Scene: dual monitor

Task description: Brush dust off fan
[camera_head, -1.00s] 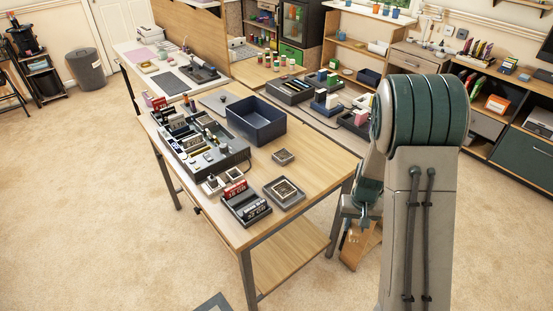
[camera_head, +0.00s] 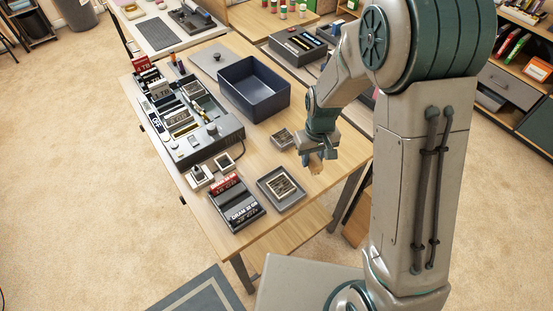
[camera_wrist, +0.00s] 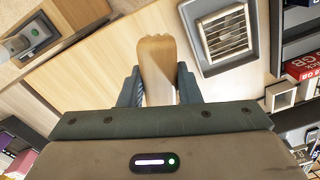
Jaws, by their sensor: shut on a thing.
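The fan (camera_head: 283,186) looks like a pale slatted square in a grey square tray on the wooden table's near right part. It also shows in the wrist view (camera_wrist: 226,35), right of the brush. My gripper (camera_head: 315,158) is over the table's right side, behind and right of the fan. In the head view only a small tan tip of the brush shows below the fingers. The brush appears apart from the fan. Dust is too small to make out.
A small grey dish (camera_head: 283,138) sits just left of my gripper. A dark blue bin (camera_head: 253,92) stands behind. A DRAM rack (camera_head: 234,204) is left of the fan, with a large grey component organizer (camera_head: 205,145) farther left.

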